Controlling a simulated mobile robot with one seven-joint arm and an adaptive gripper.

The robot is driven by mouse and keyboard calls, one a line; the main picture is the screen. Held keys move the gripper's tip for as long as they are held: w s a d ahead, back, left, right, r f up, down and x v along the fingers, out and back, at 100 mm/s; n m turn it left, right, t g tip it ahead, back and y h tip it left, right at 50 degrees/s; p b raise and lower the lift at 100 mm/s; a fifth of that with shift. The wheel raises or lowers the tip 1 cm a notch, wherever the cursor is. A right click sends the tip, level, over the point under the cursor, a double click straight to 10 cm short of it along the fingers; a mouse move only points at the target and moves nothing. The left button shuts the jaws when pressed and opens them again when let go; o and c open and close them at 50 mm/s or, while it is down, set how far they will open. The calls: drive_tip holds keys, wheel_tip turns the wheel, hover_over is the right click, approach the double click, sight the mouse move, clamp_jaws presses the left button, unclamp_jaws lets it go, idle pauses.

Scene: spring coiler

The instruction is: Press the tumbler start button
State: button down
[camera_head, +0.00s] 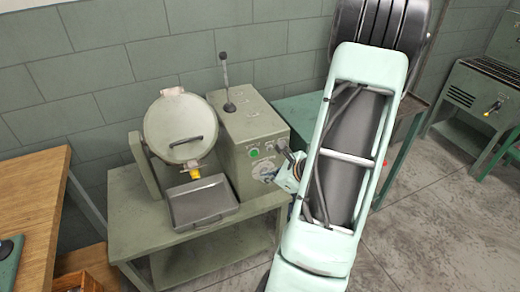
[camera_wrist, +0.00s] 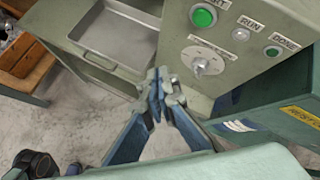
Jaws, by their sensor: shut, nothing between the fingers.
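The tumbler is a grey-green machine on a metal table, with a round lidded drum (camera_head: 181,127) at the left and a control box (camera_head: 245,125) at the right. A green button (camera_head: 254,153) is on the box's front face. In the wrist view a larger green button (camera_wrist: 204,16) sits under a partly cut-off label ending in "RT", left of the RUN and DONE labels. A smaller green light (camera_wrist: 272,51) is under DONE. A dial (camera_wrist: 202,66) is below. My gripper (camera_wrist: 158,76) is shut and empty, in front of the panel, below and left of the larger button.
A metal tray (camera_wrist: 117,38) lies in front of the drum. A lever with a black knob (camera_head: 225,75) stands on top of the box. A wooden-topped table (camera_head: 32,195) is at the left. Another green table (camera_head: 305,112) stands behind my arm.

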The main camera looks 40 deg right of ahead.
sight(254, 154)
drive_tip(key=shift+s+d+f+m, duration=0.1)
drive_tip(key=shift+s+d+m, duration=0.45)
drive_tip(key=shift+m, duration=0.05)
drive_tip(key=shift+w, duration=0.15)
drive_tip(key=w+d+p, duration=0.1)
drive_tip(key=w+d, duration=0.1)
drive_tip(key=w, duration=0.6)
drive_tip(key=shift+w+p, duration=0.15)
drive_tip(key=shift+p, duration=0.15)
drive_tip(key=shift+w, duration=0.15)
idle(1.0)
drive_tip(key=shift+w+d, duration=0.1)
drive_tip(key=shift+w, duration=0.15)
